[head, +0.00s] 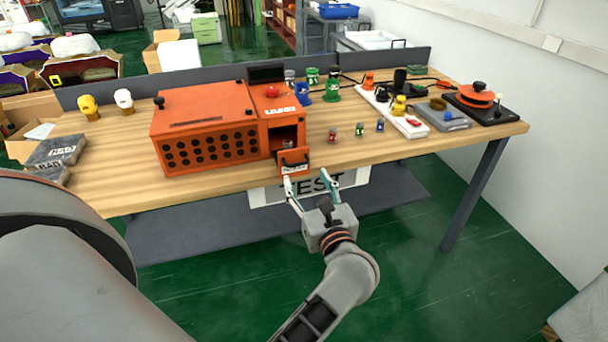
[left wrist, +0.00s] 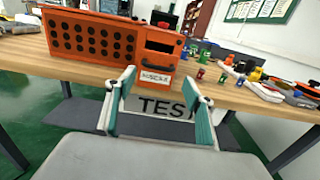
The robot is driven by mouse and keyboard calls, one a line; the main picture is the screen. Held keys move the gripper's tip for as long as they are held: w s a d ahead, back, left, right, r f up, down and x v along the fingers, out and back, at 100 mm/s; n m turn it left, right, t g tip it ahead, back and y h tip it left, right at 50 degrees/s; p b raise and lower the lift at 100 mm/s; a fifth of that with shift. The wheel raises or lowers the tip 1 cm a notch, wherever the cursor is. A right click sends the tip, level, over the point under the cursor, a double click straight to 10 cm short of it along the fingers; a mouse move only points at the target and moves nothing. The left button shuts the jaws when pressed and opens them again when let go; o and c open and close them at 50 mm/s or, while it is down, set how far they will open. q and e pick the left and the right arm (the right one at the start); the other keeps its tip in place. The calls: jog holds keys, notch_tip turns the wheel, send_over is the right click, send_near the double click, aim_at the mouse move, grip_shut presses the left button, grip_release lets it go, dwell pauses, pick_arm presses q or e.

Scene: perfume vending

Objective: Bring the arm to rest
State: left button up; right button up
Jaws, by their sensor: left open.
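My left gripper (head: 311,182) is open and empty in front of the table's front edge, its fingers pointing toward the orange machine (head: 205,128). In the left wrist view the two teal-padded fingers (left wrist: 157,98) stand wide apart with nothing between them. The machine sits on the wooden table (head: 400,150). Its small labelled front flap (head: 293,161) is just beyond the fingertips; in the left wrist view the flap (left wrist: 156,77) shows above and between the fingers. My right gripper is in neither view.
Several small bottles (head: 359,129) stand right of the machine. A white power strip (head: 394,112) and an orange round device (head: 477,94) lie farther right. A TEST sign (head: 265,195) hangs below the table edge. Dark boxes (head: 56,151) sit at the left end. Green floor in front is open.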

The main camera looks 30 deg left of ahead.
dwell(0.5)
pick_arm(q)
jog(key=s+d+f+m+t+h, duration=0.2)
jog(key=d+f+m+t+h, duration=0.35)
jog(key=m, duration=1.15)
jog(key=s+d+f+m+t+h, duration=0.3)
jog(key=d+m+h, duration=0.55)
jog(key=m, duration=0.85)
jog(key=s+a+f+m+g, duration=0.1)
jog(key=s+f+m+g, duration=0.2)
jog(key=f, duration=0.4)
jog(key=s+a+f+m+g+h, duration=0.1)
jog(key=s+f+m+g, duration=0.2)
jog(key=s+f+m, duration=0.3)
jog(key=s+a+f+m+g+h, duration=0.1)
jog(key=s+f+m+g, duration=0.2)
jog(key=s+f+m, duration=0.2)
notch_tip(320, 180, down, 4)
jog(key=shift+a+f+m+g, duration=0.25)
jog(key=shift+a+m+g, duration=0.1)
jog(key=shift+m, duration=0.75)
